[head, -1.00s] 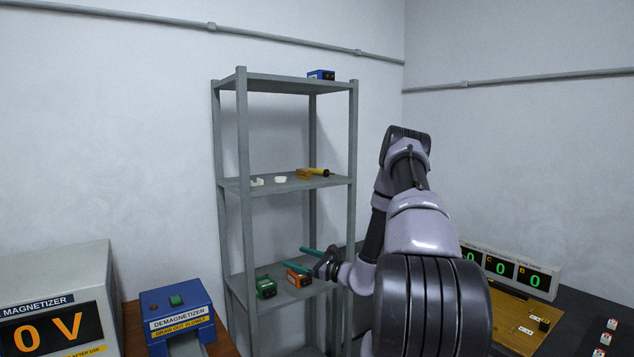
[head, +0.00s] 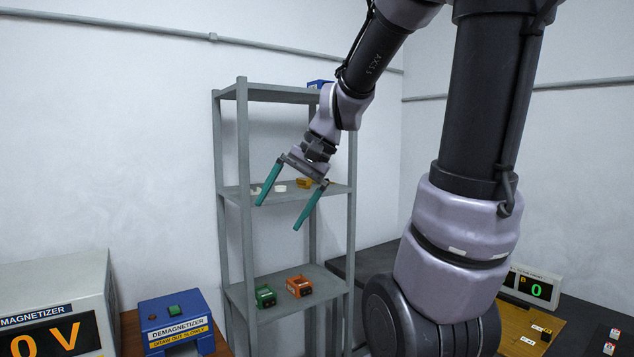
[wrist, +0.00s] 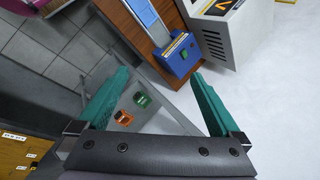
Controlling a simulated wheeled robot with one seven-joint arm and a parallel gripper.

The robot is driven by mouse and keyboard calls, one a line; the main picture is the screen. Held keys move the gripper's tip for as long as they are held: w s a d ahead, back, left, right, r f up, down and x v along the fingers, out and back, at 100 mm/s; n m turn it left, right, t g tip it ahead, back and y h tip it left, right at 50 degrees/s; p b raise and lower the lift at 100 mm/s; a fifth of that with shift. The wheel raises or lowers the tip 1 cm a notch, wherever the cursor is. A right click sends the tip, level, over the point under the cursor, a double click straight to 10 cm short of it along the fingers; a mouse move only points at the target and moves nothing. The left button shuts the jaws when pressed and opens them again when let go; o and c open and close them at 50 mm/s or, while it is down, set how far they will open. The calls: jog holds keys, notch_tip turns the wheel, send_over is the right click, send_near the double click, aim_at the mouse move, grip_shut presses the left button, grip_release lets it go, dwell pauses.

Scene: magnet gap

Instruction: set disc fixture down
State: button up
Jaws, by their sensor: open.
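My gripper (head: 278,215) is open and empty, with its teal fingers pointing down in front of the shelf rack's middle level. No part between the fingers shows in the wrist view. An orange fixture (head: 299,286) and a green fixture (head: 265,296) sit side by side on the lower shelf (head: 325,284), below my gripper. Both also show in the wrist view, the orange one (wrist: 123,117) and the green one (wrist: 142,100). A small white round piece (head: 280,188) and a yellow piece (head: 304,183) lie on the middle shelf. I cannot tell which one is the disc fixture.
A blue demagnetizer (head: 176,321) stands at the lower left beside a grey magnetizer unit (head: 60,290) reading 0 V. A blue box on the top shelf is mostly hidden by my arm. A dark bench (head: 585,318) with a display (head: 540,288) is at right.

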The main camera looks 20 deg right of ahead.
jog(key=s+d+r+n+t+h, duration=0.2)
jog(key=s+d+r+t+h, duration=0.1)
jog(key=s+d+r+t, duration=0.1)
jog(key=s+r, duration=0.1)
jog(key=s, duration=0.1)
jog(key=shift+s+d+r, duration=0.3)
jog(key=shift+s, duration=0.05)
